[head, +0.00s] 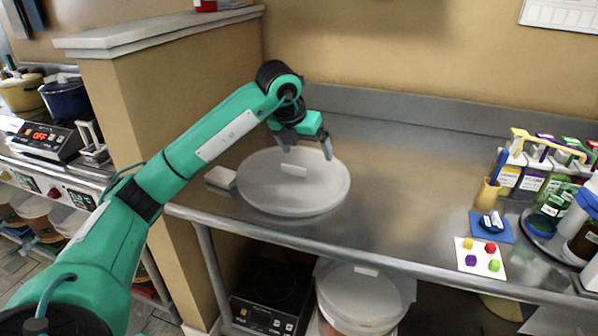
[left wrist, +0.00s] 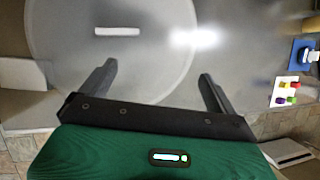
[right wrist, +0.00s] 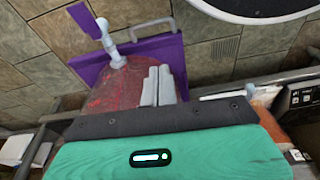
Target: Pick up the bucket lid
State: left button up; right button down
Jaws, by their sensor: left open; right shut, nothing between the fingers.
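The bucket lid (head: 290,190) is a round, pale translucent disc lying flat on the steel counter, with a small white bar-like piece (head: 294,170) on its top. It also shows in the left wrist view (left wrist: 110,65), partly cut off at the top. My left gripper (head: 308,150) is above the lid, with its two fingers spread and empty. In the left wrist view the fingers (left wrist: 158,85) are apart over the near part of the lid and the counter. My right gripper (right wrist: 160,85) shows only in the right wrist view, with its fingers together and nothing between them, low over the floor area.
A small pale block (head: 221,178) lies left of the lid. A white card with coloured cubes (head: 480,258), a blue mat (head: 493,227) and bottles (head: 540,180) stand on the right. Another lidded bucket (head: 362,300) is below the counter. The counter middle (head: 410,190) is clear.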

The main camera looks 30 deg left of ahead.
pick_arm(q)
jog(key=a+r+n+y, duration=0.1)
jog(key=a+r+y, duration=0.1)
jog(key=a, duration=0.3)
send_over(294, 167)
jog(key=s, duration=0.3)
jog(key=shift+n+g, duration=0.3)
jog(key=f, duration=0.7)
jog(key=shift+w+f, duration=0.1)
jog(key=shift+w, duration=0.1)
jog(key=x, duration=0.5)
jog(key=shift+w+d+f+p, duration=0.1)
jog(key=shift+w+d+p, duration=0.05)
jog(key=shift+d+p, duration=0.2)
jog(key=c, duration=1.1)
jog(key=shift+a, duration=0.1)
jog(key=shift+c, duration=0.7)
pick_arm(e)
notch_tip(294, 167, down, 3)
jog(key=shift+d+f, duration=0.15)
